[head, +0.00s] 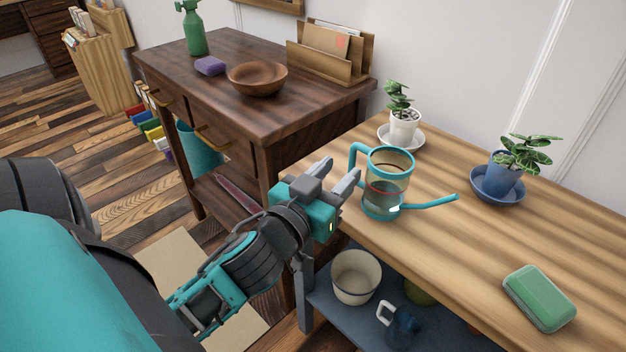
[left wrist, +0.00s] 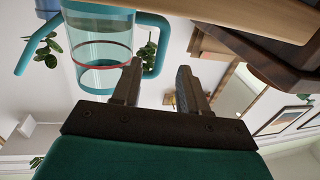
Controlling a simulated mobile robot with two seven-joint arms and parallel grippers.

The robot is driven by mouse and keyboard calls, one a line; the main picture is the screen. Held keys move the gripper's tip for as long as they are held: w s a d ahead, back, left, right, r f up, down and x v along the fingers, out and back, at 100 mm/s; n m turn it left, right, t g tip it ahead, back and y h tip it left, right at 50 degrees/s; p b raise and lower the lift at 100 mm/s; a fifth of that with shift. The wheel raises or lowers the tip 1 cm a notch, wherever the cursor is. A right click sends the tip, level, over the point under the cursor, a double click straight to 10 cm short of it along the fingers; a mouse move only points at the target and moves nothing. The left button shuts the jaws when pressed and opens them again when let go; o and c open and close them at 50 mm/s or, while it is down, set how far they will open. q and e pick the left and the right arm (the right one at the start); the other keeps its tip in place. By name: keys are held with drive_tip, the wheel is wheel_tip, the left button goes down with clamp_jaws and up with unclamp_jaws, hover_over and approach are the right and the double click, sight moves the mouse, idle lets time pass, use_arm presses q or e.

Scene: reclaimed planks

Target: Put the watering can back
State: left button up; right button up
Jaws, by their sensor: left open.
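The watering can (head: 387,185) stands upright on the light wooden table (head: 440,240). It has a clear body, teal rim, base and handle, a red band, and a thin teal spout pointing right. Its handle faces left, toward my left gripper (head: 350,188). That gripper is open and empty at the table's left edge, close to the handle. In the left wrist view, the can (left wrist: 103,50) appears upside down, and its handle lies in line with the gap between the fingertips (left wrist: 160,68). I cannot tell whether they touch it. My right gripper is not in view.
Potted plants stand behind the can in a white pot (head: 404,126) and a blue pot (head: 503,178). A cream pot (head: 356,277) and blue jug (head: 398,328) sit on the lower shelf. The dark cabinet (head: 262,135) stands left.

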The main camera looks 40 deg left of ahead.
use_arm(q)
drive_tip(key=s, duration=0.6)
drive_tip(key=shift+s+d, duration=0.35)
idle(0.3)
